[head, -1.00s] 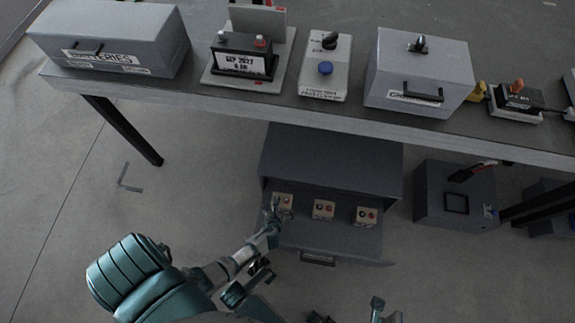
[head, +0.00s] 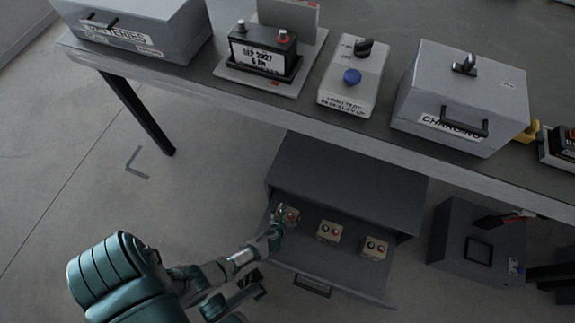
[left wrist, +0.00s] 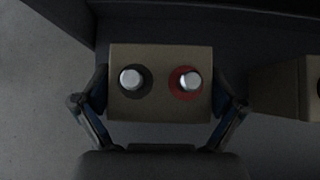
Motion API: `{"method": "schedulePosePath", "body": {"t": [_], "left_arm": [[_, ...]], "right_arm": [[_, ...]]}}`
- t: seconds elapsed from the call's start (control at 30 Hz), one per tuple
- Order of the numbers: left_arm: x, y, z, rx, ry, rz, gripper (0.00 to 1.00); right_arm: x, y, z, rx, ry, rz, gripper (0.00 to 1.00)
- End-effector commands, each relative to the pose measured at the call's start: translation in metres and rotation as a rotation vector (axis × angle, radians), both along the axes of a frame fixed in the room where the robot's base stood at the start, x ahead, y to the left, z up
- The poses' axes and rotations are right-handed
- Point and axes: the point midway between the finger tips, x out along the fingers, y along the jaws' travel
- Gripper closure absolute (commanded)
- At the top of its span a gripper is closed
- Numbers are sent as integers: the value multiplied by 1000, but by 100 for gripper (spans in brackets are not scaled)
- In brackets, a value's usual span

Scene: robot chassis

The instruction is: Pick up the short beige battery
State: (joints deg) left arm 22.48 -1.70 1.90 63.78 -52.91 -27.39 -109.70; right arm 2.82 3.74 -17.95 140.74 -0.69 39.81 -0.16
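Three short beige batteries, each with a dark and a red terminal, are in the open drawer under the table. The leftmost short beige battery (head: 291,216) is at my left gripper (head: 277,226). In the left wrist view this battery (left wrist: 160,108) sits squarely between the two fingers of the left gripper (left wrist: 160,95), which press against its left and right sides. Whether its base is clear of the drawer floor I cannot tell. The middle battery (head: 329,231) and right battery (head: 374,248) stand apart from the gripper. My right gripper is not in view.
The drawer (head: 345,272) is pulled out of a dark cabinet (head: 345,185) below the table edge (head: 330,140). On the table are a batteries box (head: 140,30), a black battery (head: 262,50), a tester (head: 352,80) and a charging box (head: 460,95). A dark case (head: 475,240) stands right.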

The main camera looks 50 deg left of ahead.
Motion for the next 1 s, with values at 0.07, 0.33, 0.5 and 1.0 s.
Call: {"method": "schedulePosePath", "body": {"t": [0.07,0.33,0.5,1.0], "left_arm": [[0,0,0,-1,1,0,32],[2,0,1,1,-4,-2,76],[2,0,2,1,-3,-2,76],[9,1,74,3,-21,-3,76]], "right_arm": [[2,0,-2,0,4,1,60],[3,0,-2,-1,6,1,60],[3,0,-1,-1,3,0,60],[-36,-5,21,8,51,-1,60]]}}
